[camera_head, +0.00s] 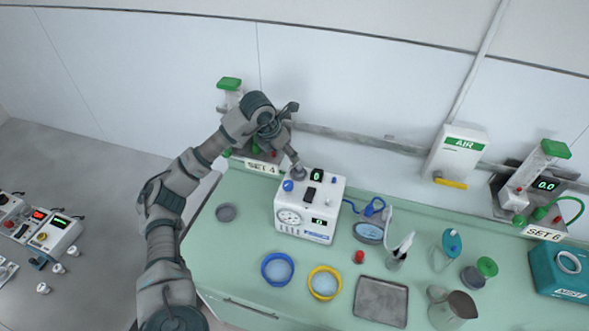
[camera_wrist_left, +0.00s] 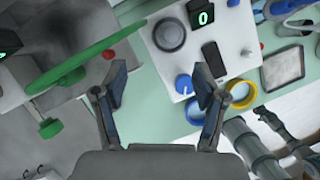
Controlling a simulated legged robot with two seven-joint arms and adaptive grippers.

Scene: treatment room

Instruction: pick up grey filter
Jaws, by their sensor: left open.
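My left gripper (camera_head: 290,136) is open above the back left of the counter, beside the white machine (camera_head: 306,228). In the left wrist view the open left gripper (camera_wrist_left: 160,84) has nothing between its fingers; the machine's edge and the counter lie beyond. A dark grey round piece sits on top of the machine (camera_head: 297,173); it also shows in the left wrist view (camera_wrist_left: 169,35), ahead of the fingers and apart from them. A flat grey disc (camera_head: 226,212) lies on the counter left of the machine. I cannot tell which is the grey filter. My right gripper is not in view.
The green counter (camera_head: 240,235) holds a blue ring dish (camera_head: 277,269), a yellow ring dish (camera_head: 324,283), a metal tray (camera_head: 381,302) and a metal jug (camera_head: 453,309). The SET 4 wall unit (camera_head: 229,84) stands close behind my left arm.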

